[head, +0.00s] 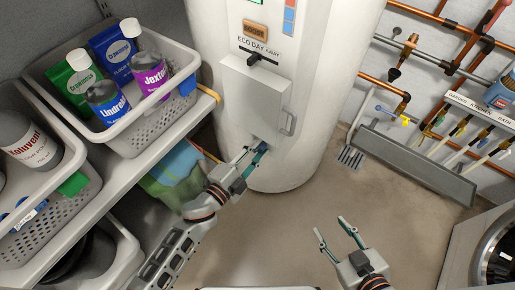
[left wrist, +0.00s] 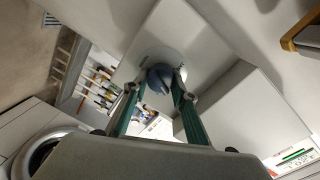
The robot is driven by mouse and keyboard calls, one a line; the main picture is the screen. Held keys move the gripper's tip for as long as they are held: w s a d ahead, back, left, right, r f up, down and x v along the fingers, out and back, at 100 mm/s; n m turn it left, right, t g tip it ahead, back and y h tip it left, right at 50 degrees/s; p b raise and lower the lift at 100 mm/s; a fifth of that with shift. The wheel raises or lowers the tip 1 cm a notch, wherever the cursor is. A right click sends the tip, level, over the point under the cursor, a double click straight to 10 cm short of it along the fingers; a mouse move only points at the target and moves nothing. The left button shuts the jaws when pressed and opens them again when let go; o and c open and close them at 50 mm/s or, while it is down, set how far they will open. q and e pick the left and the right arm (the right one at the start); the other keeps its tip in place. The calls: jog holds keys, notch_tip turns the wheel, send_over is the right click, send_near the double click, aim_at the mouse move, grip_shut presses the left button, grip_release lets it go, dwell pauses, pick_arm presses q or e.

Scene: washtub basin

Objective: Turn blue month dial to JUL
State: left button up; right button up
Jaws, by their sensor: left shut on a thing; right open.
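The blue month dial (left wrist: 160,76) is a small round knob in a pale round mount, and in the left wrist view it sits between my two green-sided fingers. My left gripper (left wrist: 156,84) is shut on the dial, one fingertip on each side. In the head view my left gripper (head: 257,152) reaches the lower front of the white tank (head: 305,150), below its grey box, and mostly hides the dial. No month letters can be read in either view, so the dial's setting cannot be told. My right gripper (head: 338,232) is open and empty above the floor.
A shelf with grey baskets (head: 145,128) of bottles stands left, close to my left arm. Copper pipes and small valves (head: 435,125) line the right wall above a grey trough (head: 415,165). A washing machine (head: 480,240) stands at lower right. The middle floor is clear.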

pick_arm(q)
jog(key=shift+f, duration=0.1)
jog(key=o, duration=1.1)
jog(key=v, duration=1.2)
